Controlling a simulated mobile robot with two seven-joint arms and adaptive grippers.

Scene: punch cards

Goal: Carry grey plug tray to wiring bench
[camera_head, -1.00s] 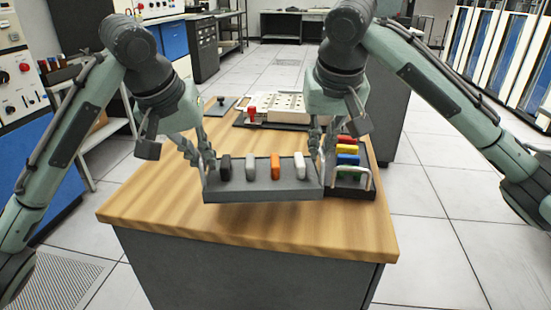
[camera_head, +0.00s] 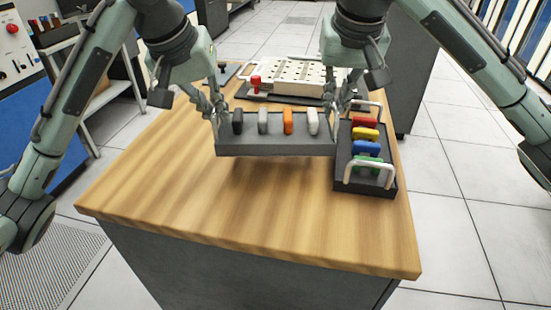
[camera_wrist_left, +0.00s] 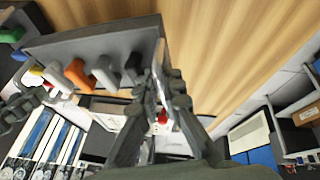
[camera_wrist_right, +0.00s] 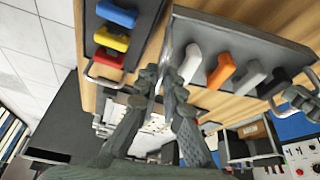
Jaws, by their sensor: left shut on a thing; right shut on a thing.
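The grey plug tray (camera_head: 275,146) holds a black, a grey, an orange and a white plug in a row. It is held level above the wooden bench top (camera_head: 190,200), with a shadow under it. My left gripper (camera_head: 216,114) is shut on its left end, and my right gripper (camera_head: 335,112) is shut on its right end. The tray also shows in the left wrist view (camera_wrist_left: 95,42) and in the right wrist view (camera_wrist_right: 240,40). Whether this bench is the wiring bench I cannot tell.
A dark tray (camera_head: 349,180) with red, yellow, blue and green plugs and pale handles stands on the bench just right of the held tray. A pale panel with holes (camera_head: 300,75) lies behind. The bench's front and left are clear.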

